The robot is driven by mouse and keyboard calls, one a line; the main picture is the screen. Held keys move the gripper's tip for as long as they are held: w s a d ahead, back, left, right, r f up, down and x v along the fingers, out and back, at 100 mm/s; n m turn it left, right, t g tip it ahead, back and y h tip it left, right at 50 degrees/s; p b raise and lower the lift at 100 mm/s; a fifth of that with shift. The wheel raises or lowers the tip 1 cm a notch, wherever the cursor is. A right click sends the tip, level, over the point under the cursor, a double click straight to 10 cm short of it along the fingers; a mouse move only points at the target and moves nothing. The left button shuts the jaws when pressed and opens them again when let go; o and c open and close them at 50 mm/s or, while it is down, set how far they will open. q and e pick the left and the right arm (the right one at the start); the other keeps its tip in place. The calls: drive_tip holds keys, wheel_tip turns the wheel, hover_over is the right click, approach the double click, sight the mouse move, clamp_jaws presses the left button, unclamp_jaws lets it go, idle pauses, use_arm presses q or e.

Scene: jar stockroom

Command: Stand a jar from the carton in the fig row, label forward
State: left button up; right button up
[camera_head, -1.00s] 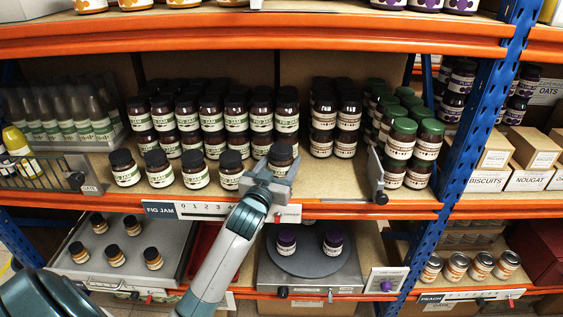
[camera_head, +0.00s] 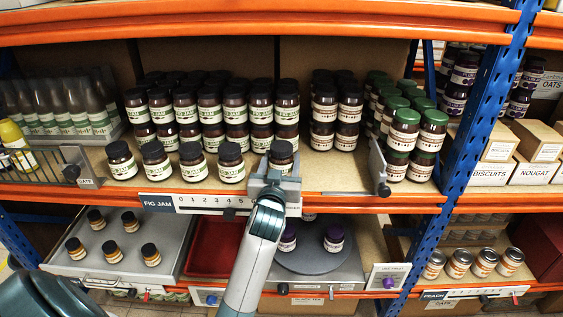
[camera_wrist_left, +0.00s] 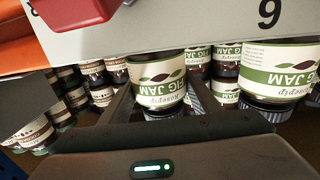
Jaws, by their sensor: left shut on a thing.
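My left gripper (camera_head: 277,178) is shut on a dark-lidded fig jam jar (camera_head: 281,155) at the right end of the front fig row. The jar is upright, its cream and green label toward the shelf front. In the left wrist view, which is upside down, the held jar (camera_wrist_left: 158,82) shows between the fingers with part of its label facing the camera. The gripper hides its base, so I cannot tell whether it touches the shelf. Several front fig jars, such as the nearest one (camera_head: 231,163), stand to its left, apart from it. My right gripper is out of view.
The fig jam strip (camera_head: 160,202) runs along the shelf edge below. Stacked fig jars (camera_head: 261,105) stand behind. Right of the held jar is bare shelf, up to a grey divider (camera_head: 378,168). Lower down are a grey tray (camera_head: 190,235) and a turntable (camera_head: 312,262).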

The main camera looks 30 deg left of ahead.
use_arm(q)
drive_tip(key=shift+f, duration=0.15)
idle(1.1)
drive_tip(key=o, duration=1.8)
drive_tip(key=shift+o, duration=0.2)
drive_tip(key=shift+s, duration=0.1)
drive_tip(key=shift+f, duration=0.15)
